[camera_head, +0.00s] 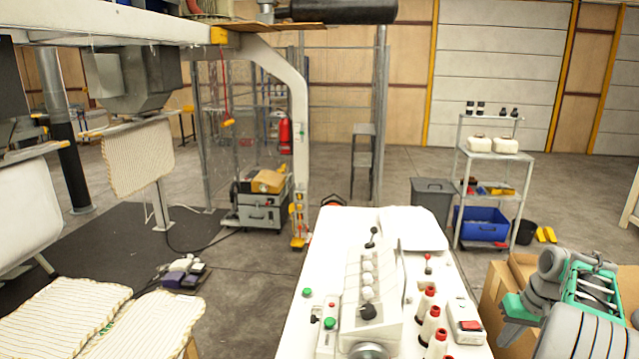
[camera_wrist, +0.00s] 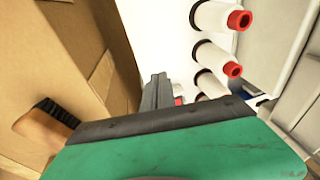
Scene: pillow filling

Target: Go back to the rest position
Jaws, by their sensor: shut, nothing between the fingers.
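My gripper (camera_head: 509,334) is at the lower right of the head view, at the end of my grey and green arm. It hangs between the white table (camera_head: 330,228) and a cardboard box (camera_head: 522,268). In the wrist view its grey fingers (camera_wrist: 157,88) are together with nothing between them. The green gripper body fills the bottom of that view. Spools with red tops (camera_head: 430,325) stand on the table to the left of the gripper; they also show in the wrist view (camera_wrist: 212,55).
A white machine (camera_head: 372,285) with knobs stands on the table, and a white box with a red switch (camera_head: 466,322) is close to my gripper. A brush (camera_wrist: 48,122) lies by the cardboard. Striped pillows (camera_head: 60,315) lie at lower left. A shelf cart (camera_head: 493,170) stands behind.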

